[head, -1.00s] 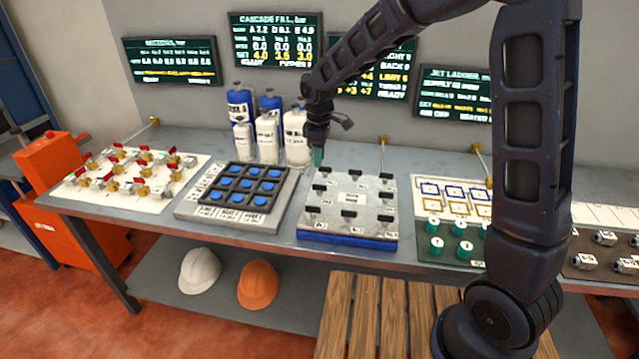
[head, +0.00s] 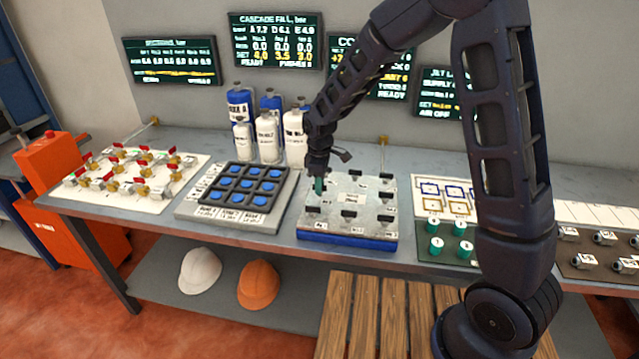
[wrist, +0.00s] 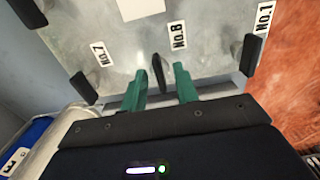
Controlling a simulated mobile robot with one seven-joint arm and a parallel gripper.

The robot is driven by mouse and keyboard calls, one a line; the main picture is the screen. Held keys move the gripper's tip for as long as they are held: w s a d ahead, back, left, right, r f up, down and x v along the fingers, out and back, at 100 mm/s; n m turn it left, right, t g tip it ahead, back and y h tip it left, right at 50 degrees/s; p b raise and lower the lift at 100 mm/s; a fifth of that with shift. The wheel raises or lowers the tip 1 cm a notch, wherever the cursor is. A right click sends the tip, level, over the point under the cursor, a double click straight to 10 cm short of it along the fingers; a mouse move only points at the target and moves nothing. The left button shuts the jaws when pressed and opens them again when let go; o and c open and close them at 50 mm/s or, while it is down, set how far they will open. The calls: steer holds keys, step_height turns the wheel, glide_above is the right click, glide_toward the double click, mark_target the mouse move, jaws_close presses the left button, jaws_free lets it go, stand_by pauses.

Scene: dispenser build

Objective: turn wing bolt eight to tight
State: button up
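Wing bolt eight (wrist: 159,73) is a black wing beside the "No.8" label on a grey metal plate (wrist: 205,50). In the wrist view its wing lies lengthwise between my two green fingers. My gripper (wrist: 162,80) is open, with a finger on each side of the wing and a gap to both. In the head view my gripper (head: 319,187) points down over the left edge of the plate (head: 370,205) and hides bolt eight. I cannot tell how far the fingertips are above the plate.
Wing bolt seven (wrist: 84,87) and wing bolt one (wrist: 250,54) flank it. A blue-button pad (head: 240,187) stands left of the plate, and green knobs (head: 436,247) stand to its right. White bottles (head: 293,137) stand behind my gripper.

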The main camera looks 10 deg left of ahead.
jaws_close()
